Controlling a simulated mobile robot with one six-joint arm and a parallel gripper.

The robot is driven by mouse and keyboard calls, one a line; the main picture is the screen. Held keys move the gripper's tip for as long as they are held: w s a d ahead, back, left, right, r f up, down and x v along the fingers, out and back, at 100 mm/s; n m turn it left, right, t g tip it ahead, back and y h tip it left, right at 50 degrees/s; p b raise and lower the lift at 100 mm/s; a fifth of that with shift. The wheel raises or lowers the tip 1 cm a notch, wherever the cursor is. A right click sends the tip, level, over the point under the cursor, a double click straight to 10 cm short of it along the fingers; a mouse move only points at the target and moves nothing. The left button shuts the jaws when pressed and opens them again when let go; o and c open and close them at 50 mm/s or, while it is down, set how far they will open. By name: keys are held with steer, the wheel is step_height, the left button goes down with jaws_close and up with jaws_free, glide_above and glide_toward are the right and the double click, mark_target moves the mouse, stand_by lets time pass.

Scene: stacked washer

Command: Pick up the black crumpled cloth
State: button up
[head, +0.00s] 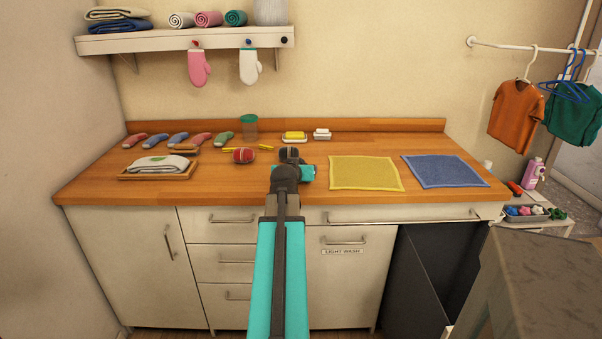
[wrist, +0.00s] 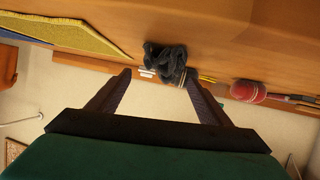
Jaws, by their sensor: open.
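The black crumpled cloth (wrist: 165,60) lies in a small heap on the wooden counter (wrist: 215,55) in the wrist view. My gripper (wrist: 157,74) is open and empty, with its fingers spread. In the head view my arm reaches over the counter and hides most of this spot. A dark patch shows at the arm's end there, and I cannot tell cloth from gripper.
A red ball-like bundle (head: 243,155) lies left of my arm, with a yellow stick (head: 265,148) behind. A yellow mat (head: 365,173) and a blue mat (head: 445,171) lie to the right. A tray (head: 128,173) with folded cloth is at left. Soap dishes (head: 294,140) stand behind.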

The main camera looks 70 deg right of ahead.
steer(key=shift+x, duration=0.85)
steer(key=shift+p+x, duration=0.35)
steer(key=shift+x, duration=2.25)
steer(key=shift+w, duration=0.1)
steer(key=c, duration=1.1)
